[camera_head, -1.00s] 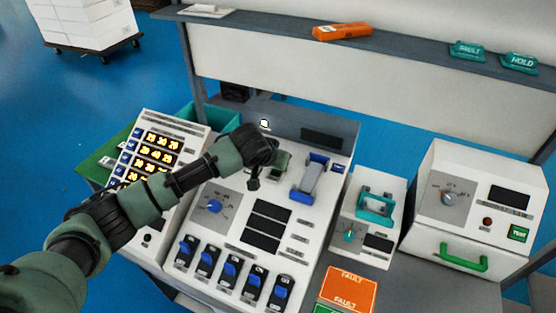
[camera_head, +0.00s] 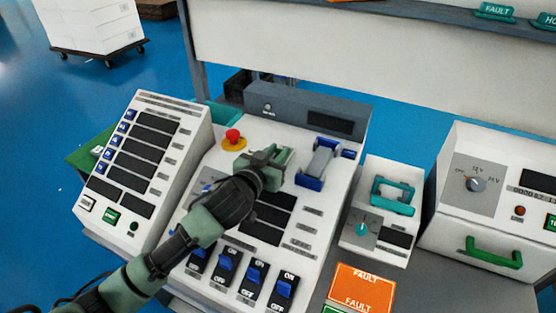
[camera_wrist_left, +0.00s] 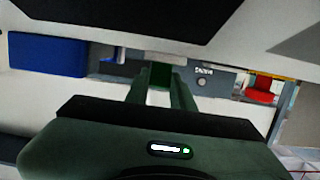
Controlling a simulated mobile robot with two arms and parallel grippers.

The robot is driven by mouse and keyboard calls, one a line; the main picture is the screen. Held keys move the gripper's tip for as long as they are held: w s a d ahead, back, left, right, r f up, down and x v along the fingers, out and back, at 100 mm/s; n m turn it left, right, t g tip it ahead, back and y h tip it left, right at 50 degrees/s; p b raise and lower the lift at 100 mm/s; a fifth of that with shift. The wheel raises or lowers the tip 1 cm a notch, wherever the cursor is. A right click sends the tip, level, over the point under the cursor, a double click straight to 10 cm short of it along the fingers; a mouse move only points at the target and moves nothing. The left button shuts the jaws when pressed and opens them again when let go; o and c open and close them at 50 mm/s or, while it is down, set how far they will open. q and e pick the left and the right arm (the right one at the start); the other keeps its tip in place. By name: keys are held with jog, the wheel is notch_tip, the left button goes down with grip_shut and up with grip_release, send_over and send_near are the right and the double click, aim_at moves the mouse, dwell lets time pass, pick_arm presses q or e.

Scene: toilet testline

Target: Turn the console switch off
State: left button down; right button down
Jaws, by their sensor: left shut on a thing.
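The console (camera_head: 225,170) is a white sloped panel with a grey back strip. My left gripper (camera_head: 283,154) is over its upper middle, left of a blue-and-grey lever bracket (camera_head: 318,163). In the left wrist view the fingers (camera_wrist_left: 160,90) are closed around a small green piece, apparently the console switch handle; the fingers hide most of it and its exact position. A small round lamp (camera_head: 268,106) on the back strip is dark; it also shows in the wrist view (camera_wrist_left: 201,81). The display windows (camera_head: 156,122) on the left panel are dark.
A red mushroom button (camera_head: 233,137) on a yellow base stands left of my gripper. Several blue rocker switches (camera_head: 254,278) line the front edge. A teal-handled box (camera_head: 375,215) and a white unit with a green handle (camera_head: 490,256) stand to the right.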

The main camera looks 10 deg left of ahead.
dwell(0.3)
pick_arm(q)
jog(key=c, duration=1.2)
grip_release()
jog(key=b+v, duration=0.1)
jog(key=v, duration=0.7)
jog(key=shift+f, duration=0.1)
jog(key=shift+w, duration=0.1)
